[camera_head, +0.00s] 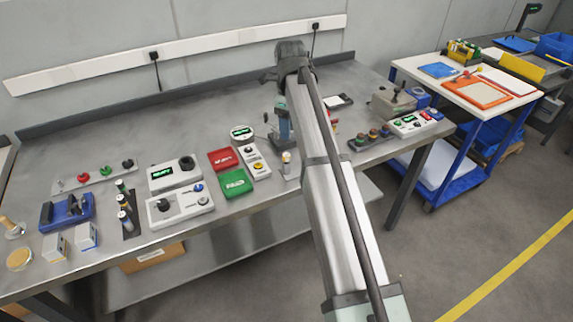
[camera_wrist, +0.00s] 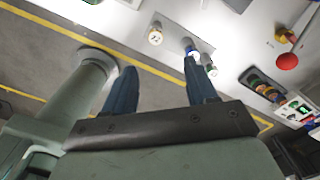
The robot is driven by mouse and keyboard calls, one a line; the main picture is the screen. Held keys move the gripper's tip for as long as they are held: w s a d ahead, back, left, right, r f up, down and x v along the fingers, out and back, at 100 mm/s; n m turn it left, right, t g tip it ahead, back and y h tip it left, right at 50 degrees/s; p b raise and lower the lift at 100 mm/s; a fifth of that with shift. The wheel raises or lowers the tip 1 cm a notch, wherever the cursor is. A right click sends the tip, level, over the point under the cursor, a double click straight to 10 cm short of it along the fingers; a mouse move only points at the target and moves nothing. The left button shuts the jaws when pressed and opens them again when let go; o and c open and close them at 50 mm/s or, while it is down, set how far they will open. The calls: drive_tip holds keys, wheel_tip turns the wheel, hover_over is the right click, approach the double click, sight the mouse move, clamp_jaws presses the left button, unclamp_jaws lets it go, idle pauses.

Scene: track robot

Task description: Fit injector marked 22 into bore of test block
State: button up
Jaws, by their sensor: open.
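A short cylinder with a pale top (camera_wrist: 155,36) stands near the table's front edge in the wrist view. Dark digits on it look like 22 or 72; I cannot read them surely. A pale-topped cylinder by the arm in the head view (camera_head: 286,158) seems to be the same one. My gripper (camera_wrist: 160,66) is open and empty. Its two dark blue fingers are spread, with the cylinder beyond the tips, roughly in line with the gap. A blue-ringed cylinder (camera_wrist: 191,47) and a green-topped one (camera_wrist: 210,68) show beside the right fingertip. I cannot surely identify the test block.
Several cylinders (camera_head: 124,206) stand in a dark rack at left. White control boxes (camera_head: 180,207) and red (camera_head: 223,159) and green (camera_head: 236,184) boxes stand left of my arm. A tray of coloured knobs (camera_head: 370,140) is at right. The rear tabletop is mostly clear.

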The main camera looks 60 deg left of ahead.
sight(286, 155)
drive_tip(key=f, duration=0.8)
drive_tip(key=s+f, duration=0.1)
drive_tip(key=f, duration=0.4)
drive_tip(key=shift+a, duration=0.15)
clamp_jaws()
idle(0.5)
